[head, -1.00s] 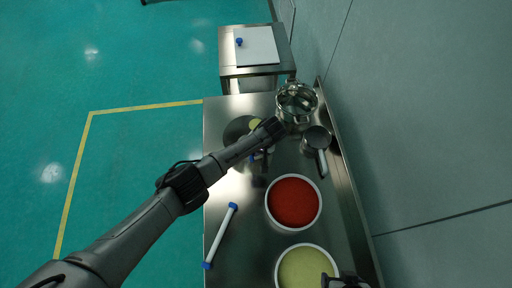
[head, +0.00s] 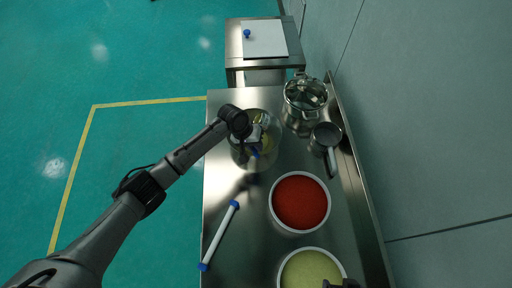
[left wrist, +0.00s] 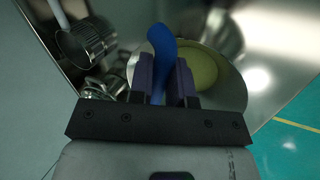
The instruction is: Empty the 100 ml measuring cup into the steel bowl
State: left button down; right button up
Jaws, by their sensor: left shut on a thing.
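My left gripper (head: 253,148) is over the steel bowl (head: 236,158) at the far part of the steel table. In the left wrist view the left gripper (left wrist: 166,78) is shut on a blue handle, which I take to be the measuring cup's (left wrist: 160,38). The cup's body cannot be made out clearly. Yellow-green material shows in the bowl (left wrist: 232,88). A dark part of my right gripper (head: 340,284) shows at the bottom edge; its jaws are not clear.
A shiny steel pot (head: 304,104) and a small saucepan (head: 325,137) stand right of the bowl, by the wall. A tub of red material (head: 300,203) and a tub of yellow-green material (head: 312,272) stand nearer. A blue-ended white rod (head: 220,235) lies at the left edge.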

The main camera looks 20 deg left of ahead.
pick_arm(q)
jog(key=shift+a+f+h+b, duration=0.1)
jog(key=shift+f+h+b, duration=0.25)
jog(key=shift+b, duration=0.35)
jog(key=shift+a+f+h, duration=0.15)
jog(key=shift+a+h, duration=0.05)
jog(key=shift+h, duration=0.65)
jog(key=shift+s+a+f+h+b, duration=0.1)
jog(key=shift+a+h+b, duration=0.1)
jog(key=shift+h+b, duration=0.6)
jog(key=shift+a+t+h+b, duration=0.1)
jog(key=shift+t+h+b, duration=0.2)
jog(key=shift+h+b, duration=0.25)
